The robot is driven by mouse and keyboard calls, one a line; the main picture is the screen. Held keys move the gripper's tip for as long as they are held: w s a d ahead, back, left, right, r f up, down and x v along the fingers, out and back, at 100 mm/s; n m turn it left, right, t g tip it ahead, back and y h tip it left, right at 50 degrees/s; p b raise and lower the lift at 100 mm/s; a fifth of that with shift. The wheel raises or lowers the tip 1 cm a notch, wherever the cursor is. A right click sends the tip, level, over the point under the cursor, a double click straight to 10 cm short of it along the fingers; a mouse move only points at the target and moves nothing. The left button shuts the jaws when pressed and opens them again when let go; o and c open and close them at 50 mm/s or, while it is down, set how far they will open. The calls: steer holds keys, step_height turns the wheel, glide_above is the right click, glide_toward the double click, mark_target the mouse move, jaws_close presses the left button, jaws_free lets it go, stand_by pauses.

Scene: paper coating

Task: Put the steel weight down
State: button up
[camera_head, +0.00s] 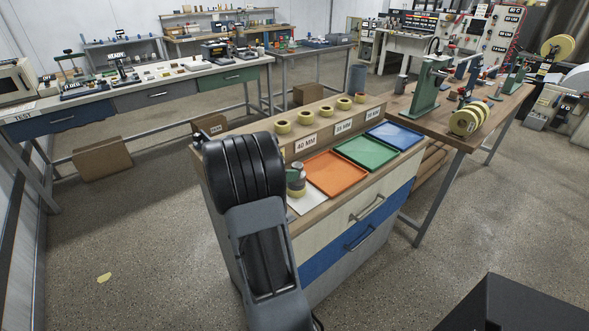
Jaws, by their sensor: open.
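A small grey metal cylinder with a narrower top, which looks like the steel weight (296,177), stands upright at the near left end of the wooden cabinet top. A pale yellow ring shows at its base, and I cannot tell whether the weight sits on it or in it. A white sheet (306,203) lies under and in front of it. My dark arm rises in front of the cabinet, just left of the weight. The fingers of my gripper are hidden behind my arm, and no finger shows touching the weight.
Orange (335,174), green (367,152) and blue (395,136) trays lie right of the weight. Several tape rolls sit on the labelled raised ledge (330,121) behind. A workbench (508,105) with green stands adjoins at right. A long test bench (160,84) stands at far left.

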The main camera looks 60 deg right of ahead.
steer(key=v, duration=0.7)
steer(key=s+a+f+m+t+y, duration=0.1)
steer(key=s+a+m+t+y, duration=0.1)
steer(key=a, duration=0.9)
steer(key=s+a+m+t+y, duration=0.1)
steer(key=a+m+t+y, duration=0.3)
steer(key=a, duration=0.7)
steer(key=s+a+f+m+t+y, duration=0.1)
steer(key=a+m+y, duration=0.5)
steer(key=a, duration=0.6)
steer(key=shift+s+f+m+t, duration=0.35)
steer(key=shift+s+t, duration=0.5)
steer(key=shift+t, duration=0.35)
step_height(320, 180, up, 5)
steer(key=p, duration=0.4)
steer(key=shift+r+p, duration=0.2)
steer(key=shift+p, duration=0.2)
